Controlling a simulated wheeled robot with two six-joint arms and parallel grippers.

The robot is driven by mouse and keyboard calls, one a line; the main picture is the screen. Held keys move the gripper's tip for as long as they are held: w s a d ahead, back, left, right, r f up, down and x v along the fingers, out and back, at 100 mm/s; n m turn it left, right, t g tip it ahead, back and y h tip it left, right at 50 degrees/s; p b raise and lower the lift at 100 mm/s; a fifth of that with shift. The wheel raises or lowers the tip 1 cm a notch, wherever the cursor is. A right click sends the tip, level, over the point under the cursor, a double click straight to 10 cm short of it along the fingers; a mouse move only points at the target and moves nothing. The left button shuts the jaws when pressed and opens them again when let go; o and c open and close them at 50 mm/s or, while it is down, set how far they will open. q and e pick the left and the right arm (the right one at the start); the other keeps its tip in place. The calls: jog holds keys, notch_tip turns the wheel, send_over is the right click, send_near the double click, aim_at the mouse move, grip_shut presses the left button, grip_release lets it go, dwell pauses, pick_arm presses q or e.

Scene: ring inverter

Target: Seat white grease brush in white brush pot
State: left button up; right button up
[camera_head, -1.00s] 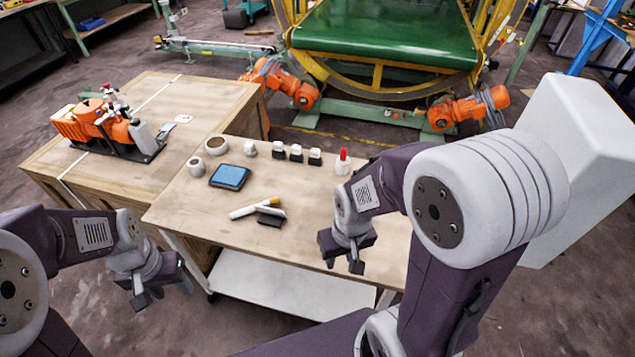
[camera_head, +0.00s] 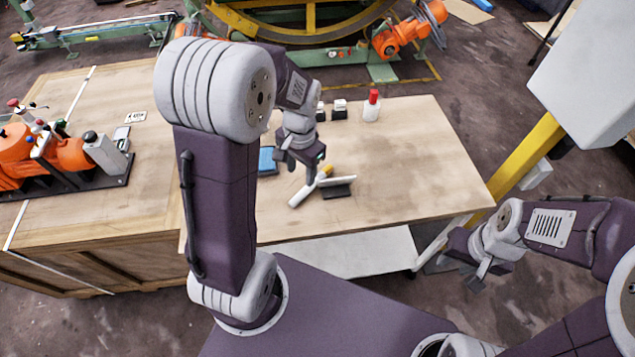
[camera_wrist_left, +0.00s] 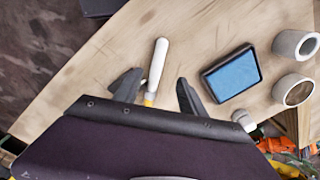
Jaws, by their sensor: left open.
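The white grease brush (camera_head: 302,196) lies on the wooden table, white handle toward the front left, with a yellow part at its far end. In the left wrist view its handle (camera_wrist_left: 159,62) runs between the fingers of my left gripper (camera_wrist_left: 157,92). My left gripper (camera_head: 301,170) is open over the brush's far end; contact is not clear. Two pale hollow cylinders, one upper (camera_wrist_left: 296,43) and one lower (camera_wrist_left: 293,91), show at the right there; I cannot tell for sure which is the white brush pot. My right gripper (camera_head: 480,276) hangs off the table's front right; its jaws are unclear.
A dark block (camera_head: 338,190) lies beside the brush. A blue-topped pad (camera_wrist_left: 232,72) lies near the cylinders. Small black-and-white items (camera_head: 340,109) and a red-capped bottle (camera_head: 371,107) stand along the back. The table's right part (camera_head: 430,160) is clear.

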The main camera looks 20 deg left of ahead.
aim_at(303, 191)
pick_arm(q)
notch_tip(303, 191, down, 4)
jog(key=shift+d+r+b, duration=0.1)
jog(key=shift+r+b, duration=0.05)
jog(key=shift+b, duration=0.15)
jog(key=shift+f, duration=0.3)
notch_tip(303, 191, down, 4)
jog(key=shift+f+b, duration=0.1)
jog(key=shift+b, duration=0.4)
jog(key=shift+w+f, duration=0.1)
jog(key=shift+f, duration=0.2)
grip_shut()
